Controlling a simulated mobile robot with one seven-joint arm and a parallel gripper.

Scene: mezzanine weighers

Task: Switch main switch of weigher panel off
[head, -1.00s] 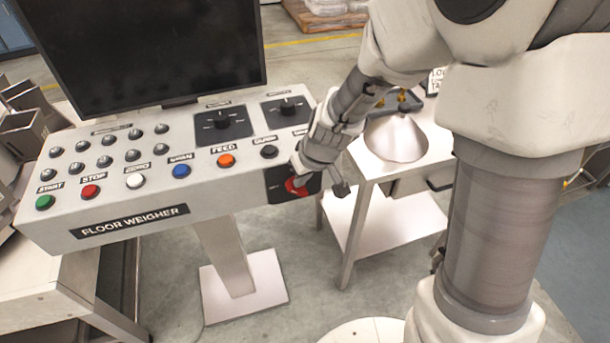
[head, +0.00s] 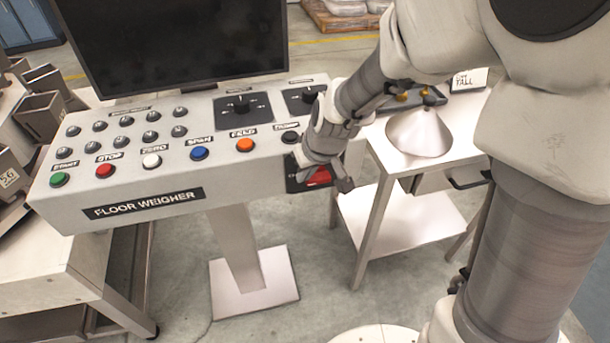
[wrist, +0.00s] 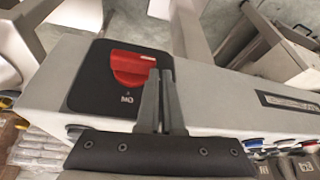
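The main switch is a red rotary knob (wrist: 133,68) on a black plate (wrist: 88,82) at the end of the weigher panel's front face. In the wrist view its grip bar lies roughly across the picture, with an upside-down "ON" mark below it. In the head view the red knob (head: 318,177) is partly hidden by my gripper (head: 343,184). In the wrist view my gripper's fingers (wrist: 160,73) are side by side with almost no gap. Their tips overlap the knob's right end; I cannot tell whether they touch it. Nothing shows between them.
The grey panel (head: 130,190) carries coloured push buttons, dials and a dark monitor (head: 175,40). A steel table (head: 385,215) with a metal cone (head: 419,133) stands close to the right of my gripper. A machine with bins stands at left.

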